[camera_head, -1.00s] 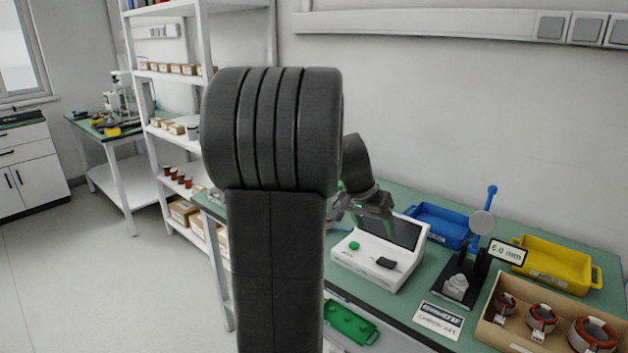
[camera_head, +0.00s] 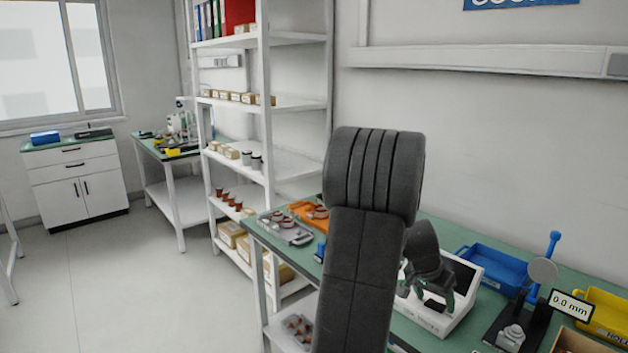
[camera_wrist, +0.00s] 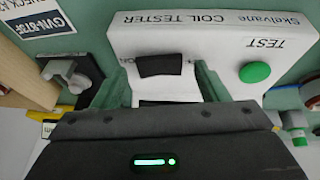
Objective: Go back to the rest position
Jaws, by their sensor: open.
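My gripper (camera_head: 436,288) hangs over the bench, partly hidden behind my own dark arm in the head view. In the wrist view my gripper (camera_wrist: 160,82) has its two greenish fingers spread apart, with nothing held between them. Below it is the white coil tester (camera_head: 424,319), which also shows in the wrist view (camera_wrist: 215,35) with its printed label. A green TEST button (camera_wrist: 255,72) and a black part (camera_wrist: 158,65) are on the tester's face. The black part shows between the fingers, and I cannot tell whether they touch it.
A blue tray (camera_head: 490,268) and a yellow tray (camera_head: 607,315) stand at the bench's back. A gauge stand (camera_head: 512,335) with a 0.0 mm sign is right of the tester. White shelves (camera_head: 290,105) stand behind the bench's left end. Floor (camera_head: 120,290) at left is clear.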

